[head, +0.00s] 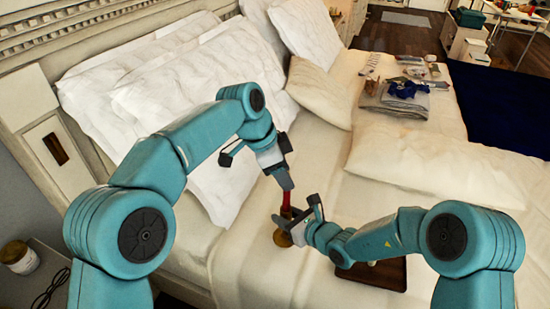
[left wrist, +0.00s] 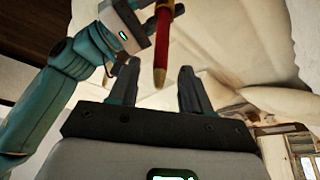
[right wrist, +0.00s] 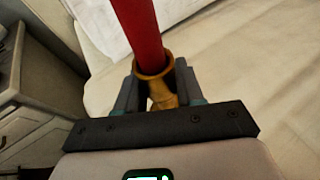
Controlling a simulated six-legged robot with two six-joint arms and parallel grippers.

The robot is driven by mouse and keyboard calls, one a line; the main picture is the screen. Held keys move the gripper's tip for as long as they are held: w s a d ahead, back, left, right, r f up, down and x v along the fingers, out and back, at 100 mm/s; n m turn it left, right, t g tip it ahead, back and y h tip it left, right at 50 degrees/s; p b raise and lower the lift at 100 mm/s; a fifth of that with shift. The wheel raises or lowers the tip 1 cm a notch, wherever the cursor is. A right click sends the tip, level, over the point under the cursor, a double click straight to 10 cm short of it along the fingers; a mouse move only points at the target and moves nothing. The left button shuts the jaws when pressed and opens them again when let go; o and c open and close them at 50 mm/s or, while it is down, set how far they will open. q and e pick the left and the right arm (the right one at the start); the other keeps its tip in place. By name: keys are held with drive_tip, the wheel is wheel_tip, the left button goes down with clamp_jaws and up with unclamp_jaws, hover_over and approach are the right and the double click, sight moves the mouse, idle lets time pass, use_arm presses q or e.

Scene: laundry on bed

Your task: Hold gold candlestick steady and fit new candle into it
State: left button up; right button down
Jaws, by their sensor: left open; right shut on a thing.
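My right gripper (head: 299,215) is shut on the candlestick just below the cup. My left gripper (head: 287,163) is open near the candle's upper end. In the left wrist view the candle's gold-coloured tip (left wrist: 159,78) lies between its spread fingers, with no finger touching it visibly.
A brown flat board (head: 378,273) lies on the bed under my right arm. Pillows (head: 435,165) lie to the right and behind. Folded grey cloth (head: 395,99) with a blue item (head: 407,88) lies farther back. A jar (head: 20,257) stands on the nightstand at left.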

use_arm(q)
drive_tip(key=v, duration=0.7)
use_arm(e)
drive_tip(key=c, duration=0.6)
unclamp_jaws()
